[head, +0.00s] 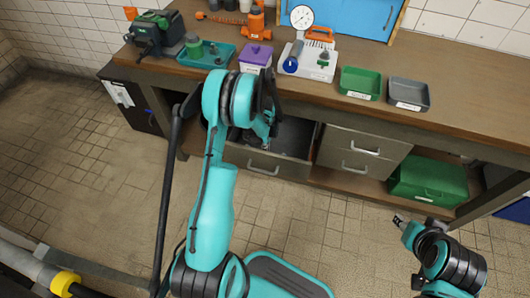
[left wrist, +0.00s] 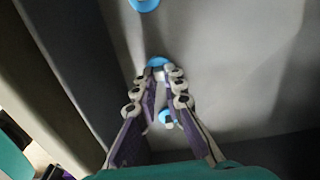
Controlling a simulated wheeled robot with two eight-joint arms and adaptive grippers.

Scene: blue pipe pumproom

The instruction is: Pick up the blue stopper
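Several small blue pieces lie on the grey floor of the open drawer (head: 292,140). In the left wrist view, one blue piece (left wrist: 157,62) is just beyond my left fingertips, another blue piece (left wrist: 166,118) shows between the fingers, and a third blue piece (left wrist: 145,4) is at the top edge. I cannot tell which is the blue stopper. My left gripper (left wrist: 157,76) points down into the drawer with its fingers apart and nothing visibly clasped. In the head view my arm largely hides it. My right gripper (head: 400,220) is at the lower right, away from the drawer; its fingers are unclear.
A green case (head: 428,182) sits on the lower shelf. Drawer walls closely surround my left gripper.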

